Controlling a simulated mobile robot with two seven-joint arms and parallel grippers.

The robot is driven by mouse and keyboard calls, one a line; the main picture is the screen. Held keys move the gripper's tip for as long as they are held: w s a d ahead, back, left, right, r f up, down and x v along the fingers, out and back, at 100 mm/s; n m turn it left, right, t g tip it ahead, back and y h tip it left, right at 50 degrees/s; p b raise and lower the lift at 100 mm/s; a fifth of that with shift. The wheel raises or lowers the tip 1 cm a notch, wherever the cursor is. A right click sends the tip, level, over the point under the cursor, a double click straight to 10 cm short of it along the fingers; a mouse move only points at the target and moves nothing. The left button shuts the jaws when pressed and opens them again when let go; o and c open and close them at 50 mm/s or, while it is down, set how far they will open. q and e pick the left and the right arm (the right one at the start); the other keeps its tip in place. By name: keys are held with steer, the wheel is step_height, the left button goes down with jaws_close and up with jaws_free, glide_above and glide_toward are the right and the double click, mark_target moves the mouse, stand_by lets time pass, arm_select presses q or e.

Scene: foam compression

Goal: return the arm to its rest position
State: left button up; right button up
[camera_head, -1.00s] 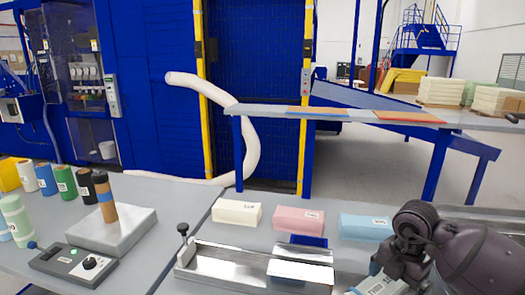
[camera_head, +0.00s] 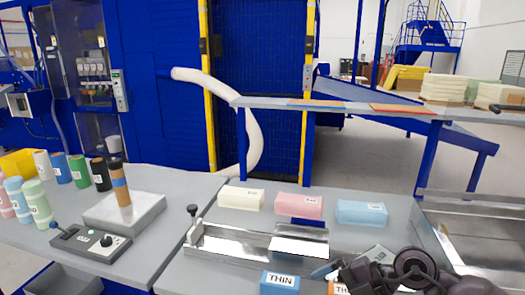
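My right arm and gripper (camera_head: 385,272) are dark and sit at the bottom right of the head view, low over the front of the table. My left gripper is not in view. A cream block (camera_head: 240,198), a pink block (camera_head: 298,206) and a light-blue block (camera_head: 361,213) stand in a row behind a metal trough (camera_head: 240,247).
A blue box marked THIN (camera_head: 280,284) and a partly hidden orange box (camera_head: 338,289) are at the front edge. A control box (camera_head: 90,243), a scale-like plate (camera_head: 125,213) and several coloured cylinders (camera_head: 60,168) are on the left. A metal tray (camera_head: 485,240) is at right.

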step_height(320, 180, up, 8)
steer(key=a+m+t+y, duration=0.2)
steer(key=m+t+y, duration=0.3)
steer(key=t+y, duration=0.25)
steer(key=d+f+m+t+h, duration=0.1)
steer(key=d+m+t+h, duration=1.05)
steer(key=m+h, duration=0.5)
steer(key=s+d+f+m+g+h, duration=0.6)
steer(key=s+f+g, duration=0.3)
steer(key=f, duration=0.3)
steer(key=s+a+f+g+y, duration=0.1)
steer(key=s+f+g+y, duration=0.1)
steer(key=s+f+g, duration=0.35)
steer(key=s+a+f+g+y, duration=0.1)
steer(key=s+f+g, duration=0.1)
steer(key=s, duration=0.6)
steer(key=w+f+t, duration=0.7)
steer(key=f, duration=0.3)
steer(key=shift+w+n+t+y, duration=0.25)
steer(key=shift+n+t+y, duration=0.1)
steer(key=shift+n+y, duration=0.1)
